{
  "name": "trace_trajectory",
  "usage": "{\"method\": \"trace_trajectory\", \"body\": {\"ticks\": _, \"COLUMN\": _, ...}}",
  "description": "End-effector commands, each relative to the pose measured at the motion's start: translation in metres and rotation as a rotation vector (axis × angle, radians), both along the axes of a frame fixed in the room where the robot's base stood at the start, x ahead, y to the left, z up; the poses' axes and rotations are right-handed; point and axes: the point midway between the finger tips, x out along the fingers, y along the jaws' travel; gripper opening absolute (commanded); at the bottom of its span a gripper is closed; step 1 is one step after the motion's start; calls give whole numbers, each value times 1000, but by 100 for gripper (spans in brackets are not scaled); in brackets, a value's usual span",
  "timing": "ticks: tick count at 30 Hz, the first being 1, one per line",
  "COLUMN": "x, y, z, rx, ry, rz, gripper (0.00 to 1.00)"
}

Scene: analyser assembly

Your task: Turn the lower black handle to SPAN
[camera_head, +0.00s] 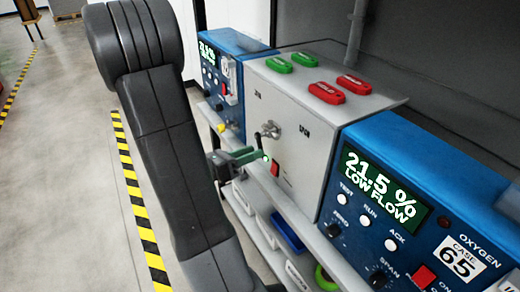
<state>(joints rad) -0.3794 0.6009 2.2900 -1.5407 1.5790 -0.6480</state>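The grey valve box (312,153) stands between two blue analysers. A metal fitting (271,130) sits on its front, with a small black handle (258,138) beside it, pointing downward. My gripper (258,157), dark with green parts, is in front of the box, just below the fitting and close to a red part (275,169). I cannot tell whether it touches the black handle, or whether its fingers are open or shut. A second, lower black handle cannot be made out; my gripper may hide it.
The right blue analyser (420,145) reads 21.5 % LOW FLOW and carries black knobs. The left blue analyser (232,42) stands farther back. Green tags (305,60) and red tags (327,93) lie on the box top. A shelf with bins (287,232) is below. Floor is open left.

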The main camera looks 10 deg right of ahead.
Motion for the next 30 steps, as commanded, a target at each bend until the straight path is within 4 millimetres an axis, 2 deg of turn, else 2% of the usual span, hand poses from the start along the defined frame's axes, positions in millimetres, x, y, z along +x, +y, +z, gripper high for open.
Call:
{"method": "trace_trajectory", "body": {"ticks": 3, "x": 4, "y": -13, "z": 0, "rx": 1, "ry": 0, "rz": -5, "gripper": 36}}
{"method": "trace_trajectory", "body": {"ticks": 9, "x": 9, "y": -27, "z": 0, "rx": 0, "ry": 0, "rz": -3, "gripper": 36}}
{"method": "trace_trajectory", "body": {"ticks": 23, "x": 12, "y": -34, "z": 0, "rx": 1, "ry": 0, "rz": 1, "gripper": 36}}
{"method": "trace_trajectory", "body": {"ticks": 29, "x": 12, "y": -34, "z": 0, "rx": 0, "ry": 0, "rz": 0, "gripper": 1}}
{"method": "trace_trajectory", "body": {"ticks": 30, "x": 12, "y": -33, "z": 0, "rx": 0, "ry": 0, "rz": 0, "gripper": 0}}
